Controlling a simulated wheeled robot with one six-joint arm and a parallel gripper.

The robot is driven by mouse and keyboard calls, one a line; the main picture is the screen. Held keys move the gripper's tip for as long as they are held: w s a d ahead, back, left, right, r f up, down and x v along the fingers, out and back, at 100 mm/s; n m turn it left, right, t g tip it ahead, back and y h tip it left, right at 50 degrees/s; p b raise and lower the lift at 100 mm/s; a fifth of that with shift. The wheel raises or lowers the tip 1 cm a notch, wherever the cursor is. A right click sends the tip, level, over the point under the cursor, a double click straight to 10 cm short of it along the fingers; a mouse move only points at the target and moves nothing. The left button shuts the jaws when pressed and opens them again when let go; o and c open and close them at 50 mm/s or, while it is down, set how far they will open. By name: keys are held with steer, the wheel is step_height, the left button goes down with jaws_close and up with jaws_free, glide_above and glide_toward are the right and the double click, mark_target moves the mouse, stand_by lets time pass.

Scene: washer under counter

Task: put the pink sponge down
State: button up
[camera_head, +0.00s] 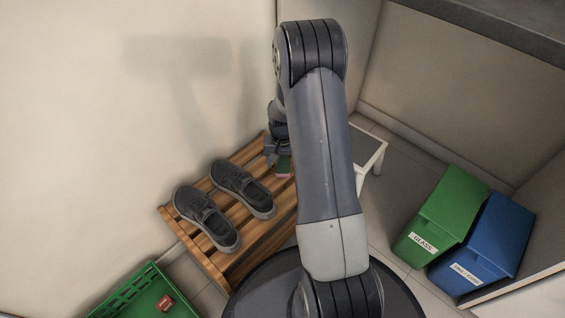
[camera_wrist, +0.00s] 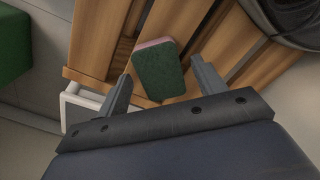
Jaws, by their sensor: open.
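The pink sponge (camera_wrist: 159,71) lies on the slats of a wooden rack (camera_wrist: 100,38), its dark green face towards the wrist camera and a pink edge showing along the top. My gripper (camera_wrist: 160,83) is open, with one finger on each side of the sponge's near end and a visible gap to each. In the head view the sponge (camera_head: 284,167) is a small green and pink patch on the rack (camera_head: 262,230), partly hidden by my arm. My gripper (camera_head: 272,152) is just beside it there, mostly hidden.
A pair of dark shoes (camera_head: 243,188) stands on the rack left of the sponge. A white stool (camera_head: 371,150) is behind my arm. Green (camera_head: 440,215) and blue (camera_head: 484,243) bins stand right. A green crate (camera_head: 130,297) holding a red item (camera_head: 165,302) is at lower left.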

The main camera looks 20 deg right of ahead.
step_height(320, 180, up, 11)
steer(key=p, duration=0.3)
steer(key=shift+p, duration=0.3)
steer(key=shift+f, duration=0.15)
steer(key=shift+f+b, duration=1.5)
steer(key=shift+f, duration=2.65)
step_height(320, 180, down, 4)
steer(key=shift+r+b, duration=0.2)
steer(key=shift+b, duration=0.65)
step_height(320, 180, up, 13)
steer(key=p, duration=0.5)
step_height(320, 180, down, 14)
steer(key=b, duration=0.5)
steer(key=shift+r, duration=0.15)
step_height(320, 180, up, 12)
steer(key=p, duration=0.6)
step_height(320, 180, up, 17)
steer(key=n+p, duration=0.5)
steer(key=p, duration=2.7)
glide_above(282, 165)
steer(key=s+a, duration=0.7)
steer(key=a, duration=0.3)
steer(key=shift+r, duration=0.15)
